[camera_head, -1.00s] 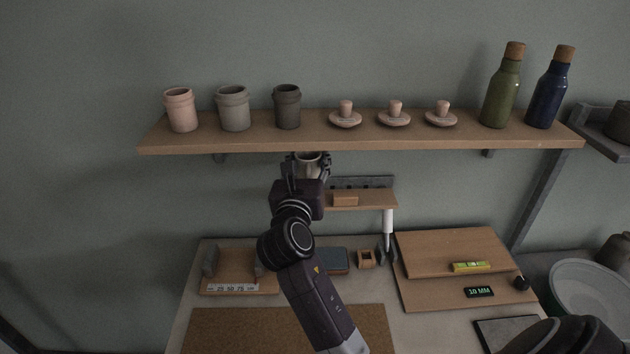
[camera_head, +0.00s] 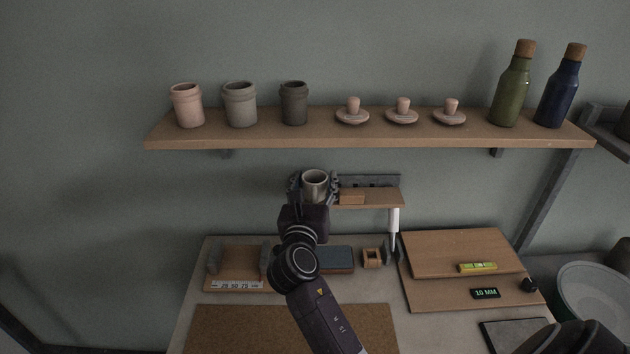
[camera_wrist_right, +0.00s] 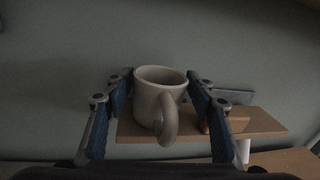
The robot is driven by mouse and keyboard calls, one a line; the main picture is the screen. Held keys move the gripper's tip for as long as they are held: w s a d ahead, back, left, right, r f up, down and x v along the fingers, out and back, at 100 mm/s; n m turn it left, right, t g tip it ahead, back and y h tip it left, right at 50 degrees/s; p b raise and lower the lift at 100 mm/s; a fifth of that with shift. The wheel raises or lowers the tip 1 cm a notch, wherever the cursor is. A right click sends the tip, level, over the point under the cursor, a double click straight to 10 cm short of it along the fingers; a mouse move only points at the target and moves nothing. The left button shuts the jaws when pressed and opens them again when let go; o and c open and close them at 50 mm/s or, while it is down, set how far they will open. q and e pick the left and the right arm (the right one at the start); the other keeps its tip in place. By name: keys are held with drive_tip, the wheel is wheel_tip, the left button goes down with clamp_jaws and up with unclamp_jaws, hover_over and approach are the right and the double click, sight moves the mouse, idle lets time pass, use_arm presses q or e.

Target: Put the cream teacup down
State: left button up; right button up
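The cream teacup (camera_head: 315,186) is upright between the fingers of my right gripper (camera_head: 314,184), in front of the wall and below the long shelf. In the right wrist view the teacup (camera_wrist_right: 158,98) has its handle towards the camera, and the blue finger pads of the right gripper (camera_wrist_right: 160,88) meet its two sides. The gripper looks shut on it. The cup overlaps the left part of the small wooden shelf (camera_head: 384,198); whether its base touches that shelf I cannot tell. My left gripper is not in view.
The long shelf (camera_head: 330,141) above carries several jars, lidded pieces and two bottles. A small wooden block (camera_head: 352,198) stands on the small shelf, close right of the cup. The workbench (camera_head: 215,318) holds boards and a cork mat (camera_head: 240,328).

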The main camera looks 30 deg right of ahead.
drive_tip(key=shift+o, duration=0.8)
drive_tip(key=shift+r, duration=0.15)
drive_tip(key=b+v, duration=0.1)
drive_tip(key=v, duration=1.1)
drive_tip(key=shift+b, duration=0.35)
